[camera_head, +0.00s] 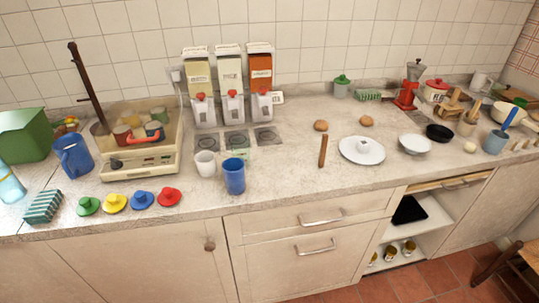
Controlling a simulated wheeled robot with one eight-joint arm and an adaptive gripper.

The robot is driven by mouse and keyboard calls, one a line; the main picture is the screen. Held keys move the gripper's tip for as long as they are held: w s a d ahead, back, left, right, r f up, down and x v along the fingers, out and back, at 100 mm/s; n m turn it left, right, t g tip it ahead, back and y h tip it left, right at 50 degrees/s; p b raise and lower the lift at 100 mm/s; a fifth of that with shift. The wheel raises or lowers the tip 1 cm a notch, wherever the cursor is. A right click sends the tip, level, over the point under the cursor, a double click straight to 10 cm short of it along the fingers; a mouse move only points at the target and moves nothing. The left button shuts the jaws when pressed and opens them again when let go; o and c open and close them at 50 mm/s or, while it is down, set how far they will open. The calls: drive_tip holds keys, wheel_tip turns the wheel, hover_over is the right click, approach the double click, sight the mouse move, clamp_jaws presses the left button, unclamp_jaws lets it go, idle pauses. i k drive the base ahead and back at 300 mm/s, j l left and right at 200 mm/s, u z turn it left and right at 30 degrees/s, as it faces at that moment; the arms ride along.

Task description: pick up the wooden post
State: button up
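Two things here could be the wooden post, and I cannot tell which is meant. A tall, dark brown post (86,86) leans at the back left, tilted against the tiled wall side. Its lower end is by the cream appliance (140,160) and is partly hidden. My gripper is not in view.
A blue cup (234,176) and a white cup (205,163) stand left of the stick. Coloured lids (142,201) line the front left. The front counter right of the blue cup is clear.

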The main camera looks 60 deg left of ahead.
sight(325, 137)
drive_tip(key=j+u, duration=0.35)
drive_tip(key=u, duration=0.15)
drive_tip(key=i+j+u, duration=0.1)
drive_tip(key=j+u, duration=0.35)
drive_tip(key=i+j+u, duration=0.15)
drive_tip(key=u, duration=0.35)
drive_tip(key=i+j, duration=0.2)
drive_tip(key=j, duration=0.2)
drive_tip(key=k+l+z, duration=0.1)
drive_tip(key=l+z, duration=0.55)
drive_tip(key=k+l, duration=0.05)
drive_tip(key=l, duration=0.05)
